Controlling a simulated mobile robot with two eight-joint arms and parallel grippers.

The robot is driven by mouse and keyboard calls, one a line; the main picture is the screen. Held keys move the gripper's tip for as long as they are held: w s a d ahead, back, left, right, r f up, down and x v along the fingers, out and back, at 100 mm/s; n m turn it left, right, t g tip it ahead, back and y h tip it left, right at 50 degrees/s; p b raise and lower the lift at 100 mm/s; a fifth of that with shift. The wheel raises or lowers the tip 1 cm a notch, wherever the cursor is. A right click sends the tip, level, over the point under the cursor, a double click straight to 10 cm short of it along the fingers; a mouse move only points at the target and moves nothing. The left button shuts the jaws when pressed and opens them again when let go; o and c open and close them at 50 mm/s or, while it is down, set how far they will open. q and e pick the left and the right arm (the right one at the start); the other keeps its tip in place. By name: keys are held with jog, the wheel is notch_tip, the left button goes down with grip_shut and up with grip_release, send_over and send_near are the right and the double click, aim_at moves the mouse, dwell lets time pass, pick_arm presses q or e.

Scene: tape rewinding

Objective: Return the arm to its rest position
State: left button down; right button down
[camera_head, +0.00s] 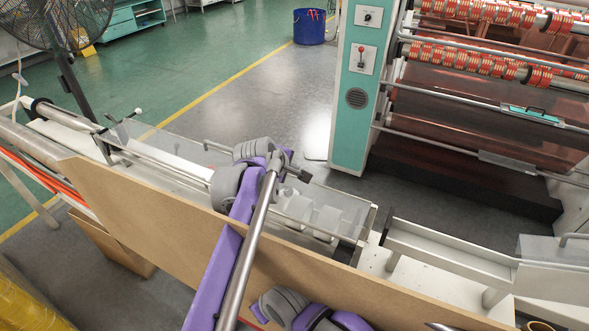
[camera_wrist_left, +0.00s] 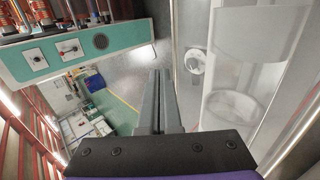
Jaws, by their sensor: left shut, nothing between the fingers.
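My left arm, purple with grey joints, rises from the bottom of the head view and reaches over the machine's clear cover (camera_head: 350,225). My left gripper (camera_head: 303,176) is small and partly hidden there. In the left wrist view its two dark grey fingers (camera_wrist_left: 160,78) are together, with nothing between them. The fingers are over open space, with the floor visible beyond. My right gripper is not in view.
A brown board (camera_head: 130,195) runs along the near side. White rolls (camera_head: 325,217) lie under the clear cover. A teal control panel (camera_head: 355,110) and red-striped rollers (camera_head: 470,60) stand behind. A metal trough (camera_head: 450,257) is at right. A blue bin (camera_head: 309,28) stands farther back.

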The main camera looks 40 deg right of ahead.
pick_arm(q)
jog(key=v, duration=0.9)
jog(key=shift+a+r, duration=0.25)
jog(key=shift+a, duration=0.05)
jog(key=shift+s, duration=0.15)
